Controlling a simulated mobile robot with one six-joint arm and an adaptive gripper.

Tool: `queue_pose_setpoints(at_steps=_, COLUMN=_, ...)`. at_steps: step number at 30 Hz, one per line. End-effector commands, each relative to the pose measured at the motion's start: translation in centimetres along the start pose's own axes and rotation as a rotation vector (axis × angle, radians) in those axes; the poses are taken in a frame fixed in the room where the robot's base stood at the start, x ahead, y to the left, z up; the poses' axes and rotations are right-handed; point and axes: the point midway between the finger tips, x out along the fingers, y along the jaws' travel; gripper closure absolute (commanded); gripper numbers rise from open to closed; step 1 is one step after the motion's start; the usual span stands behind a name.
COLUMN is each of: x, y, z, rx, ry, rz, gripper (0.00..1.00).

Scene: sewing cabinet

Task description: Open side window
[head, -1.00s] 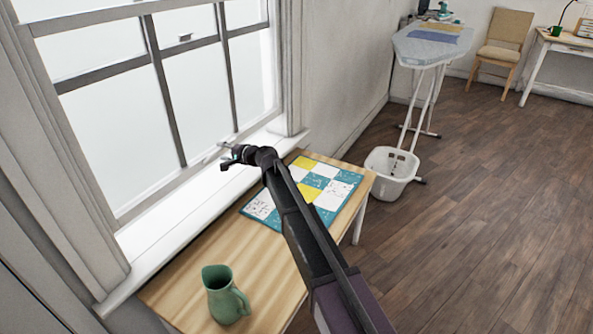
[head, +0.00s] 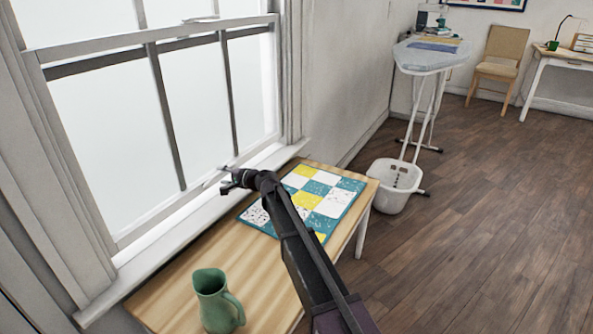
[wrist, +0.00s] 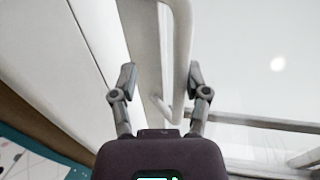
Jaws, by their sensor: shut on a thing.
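The side window is a sash window with a lower sash (head: 110,150) in a white frame. The sash's light top rail (head: 110,45) shows just above a darker rail behind it. Its bottom rail is close to the white sill (head: 150,235); I cannot tell whether a small gap remains. My gripper (head: 226,181) is at the bottom rail, above the table's back edge. In the wrist view my gripper (wrist: 163,76) has its two fingers either side of a pale bar handle (wrist: 180,50), holding it. The exact finger contact is unclear.
A wooden table (head: 190,262) stands below the sill. It bears a green jug (head: 217,302) at the front and a patchwork mat (head: 325,190) under my arm. A white basket (head: 393,188) and an ironing board (head: 432,55) stand right. The floor at right is clear.

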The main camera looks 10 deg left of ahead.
Motion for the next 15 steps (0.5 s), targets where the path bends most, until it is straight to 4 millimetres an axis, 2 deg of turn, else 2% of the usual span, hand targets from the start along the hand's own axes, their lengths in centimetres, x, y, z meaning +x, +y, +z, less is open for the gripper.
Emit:
queue_pose_setpoints(at_steps=1, x=0.1, y=0.9, z=0.0, rx=-0.002, ry=-0.001, rz=0.002, gripper=0.49)
queue_pose_setpoints(at_steps=9, x=0.5, y=2.8, z=0.0, rx=-0.002, ry=-0.001, rz=0.002, gripper=0.49)
queue_pose_setpoints(at_steps=15, x=-2.3, y=2.3, z=0.1, rx=0.000, ry=0.001, rz=0.001, gripper=0.49)
